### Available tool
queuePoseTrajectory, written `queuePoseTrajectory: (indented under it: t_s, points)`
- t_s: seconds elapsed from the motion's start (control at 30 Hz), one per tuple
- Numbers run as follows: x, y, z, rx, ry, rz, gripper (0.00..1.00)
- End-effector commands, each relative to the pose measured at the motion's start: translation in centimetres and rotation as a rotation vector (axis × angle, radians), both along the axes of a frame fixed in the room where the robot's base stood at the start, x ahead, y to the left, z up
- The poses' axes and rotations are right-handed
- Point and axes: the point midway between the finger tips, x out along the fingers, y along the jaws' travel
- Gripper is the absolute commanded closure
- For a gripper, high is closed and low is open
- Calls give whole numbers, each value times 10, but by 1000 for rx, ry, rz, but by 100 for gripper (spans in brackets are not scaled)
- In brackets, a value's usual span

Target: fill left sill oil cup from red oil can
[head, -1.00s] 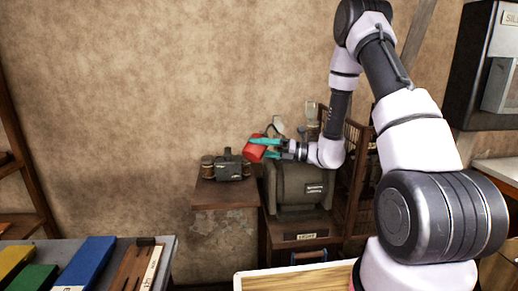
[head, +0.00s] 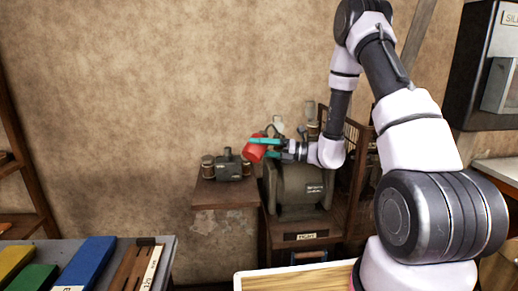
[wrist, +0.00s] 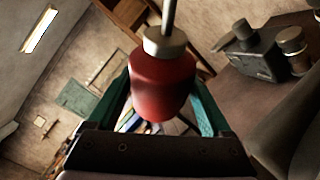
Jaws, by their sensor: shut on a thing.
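The red oil can (head: 256,150) is held tilted in the air, with its grey cap and thin spout showing in the wrist view (wrist: 163,80). My gripper (head: 266,147) is shut on the can's body, its teal fingers on either side. The can is above and right of a dark grey block (head: 229,167) with small brass-and-glass cups, the left cup (head: 208,167) and another beside the block. I cannot tell which cup is the left sill oil cup, nor its oil level. The spout tip is out of the wrist view.
The block stands on a wooden wall shelf (head: 224,193). A grey rounded machine housing (head: 297,187) is just below and right of the can, with a slatted wooden guard (head: 355,150) behind. A bench with coloured boxes (head: 88,262) is at lower left.

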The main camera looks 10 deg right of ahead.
Motion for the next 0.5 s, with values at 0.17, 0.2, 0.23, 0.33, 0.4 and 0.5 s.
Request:
queuePoseTrajectory:
  t_s: [0.17,0.2,0.23,0.33,0.4,0.5]
  points:
    - [0,0,18,1,-5,0,83]
    - [0,0,27,0,-7,0,83]
    - [0,0,33,0,-6,0,83]
    - [0,0,48,1,-4,0,83]
    - [0,0,49,-5,-9,-1,83]
    - [3,-4,37,-63,-75,-6,83]
